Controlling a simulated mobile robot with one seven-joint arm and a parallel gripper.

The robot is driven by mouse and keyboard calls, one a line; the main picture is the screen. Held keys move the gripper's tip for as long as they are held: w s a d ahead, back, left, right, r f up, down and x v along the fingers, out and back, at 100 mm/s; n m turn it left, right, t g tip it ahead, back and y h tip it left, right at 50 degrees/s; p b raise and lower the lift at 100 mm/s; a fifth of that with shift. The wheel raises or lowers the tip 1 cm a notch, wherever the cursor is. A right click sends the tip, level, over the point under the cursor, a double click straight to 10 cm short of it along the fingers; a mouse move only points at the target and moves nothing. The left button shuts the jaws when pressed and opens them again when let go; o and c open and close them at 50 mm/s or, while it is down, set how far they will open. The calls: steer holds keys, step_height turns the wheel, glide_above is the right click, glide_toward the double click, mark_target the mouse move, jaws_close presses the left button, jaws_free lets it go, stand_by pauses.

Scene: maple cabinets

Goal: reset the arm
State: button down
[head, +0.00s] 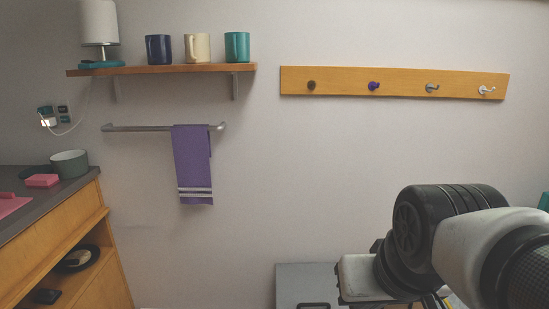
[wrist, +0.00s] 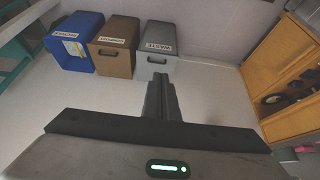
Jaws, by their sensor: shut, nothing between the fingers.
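My gripper (wrist: 160,78) shows in the wrist view with its two dark fingers together and nothing between them. In the head view my arm fills the lower right, bent with a black joint toward the wall.
A blue bin (wrist: 75,48) and a brown bin (wrist: 113,50) stand beside the grey one. A maple cabinet (head: 60,262) stands at left. A shelf (head: 160,70) with mugs, a rail with a purple towel (head: 192,160) and a hook board (head: 395,82) are on the wall.

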step_height(320, 180, up, 28)
steer(key=s+p, duration=0.2)
steer(key=p, duration=2.6)
steer(key=shift+s+r, duration=0.2)
